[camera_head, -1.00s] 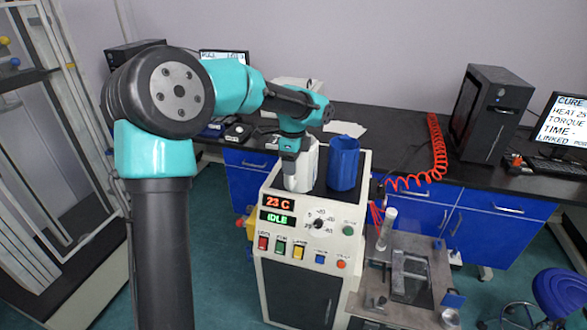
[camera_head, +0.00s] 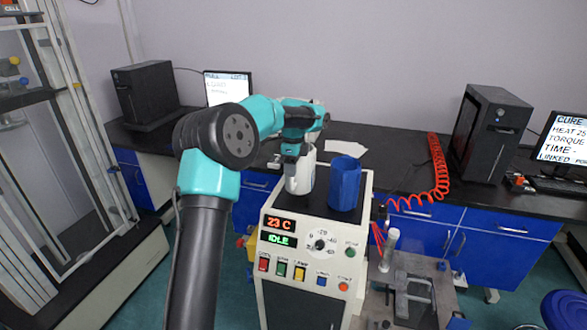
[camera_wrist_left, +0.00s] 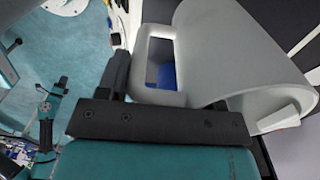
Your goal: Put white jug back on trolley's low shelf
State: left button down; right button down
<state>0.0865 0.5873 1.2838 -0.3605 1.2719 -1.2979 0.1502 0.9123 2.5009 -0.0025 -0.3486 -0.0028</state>
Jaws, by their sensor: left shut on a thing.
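The white jug (camera_head: 303,178) is upright over the top of the cream machine, to the left of a blue jug (camera_head: 345,184). My left gripper (camera_head: 291,162) is shut on the white jug. In the left wrist view my left gripper (camera_wrist_left: 165,98) is at the handle side of the white jug (camera_wrist_left: 235,45), and the loop of the handle shows between the dark fingers and the body. I cannot tell how far the jug's base is above the machine top. I cannot make out the trolley or its low shelf. My right gripper is not in view.
The cream machine (camera_head: 313,270) has a front panel with displays and buttons. A black bench (camera_head: 400,165) with computers runs behind it. A coiled red hose (camera_head: 437,170) hangs at the right. A glass-and-metal frame (camera_head: 60,130) stands at the left, with open teal floor between.

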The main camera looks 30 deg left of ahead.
pick_arm(q)
jog(key=shift+f, duration=1.8)
jog(key=shift+c, duration=1.3)
grip_release()
jog(key=shift+f, duration=0.1)
notch_tip(320, 180, up, 12)
jog(key=shift+r, duration=0.15)
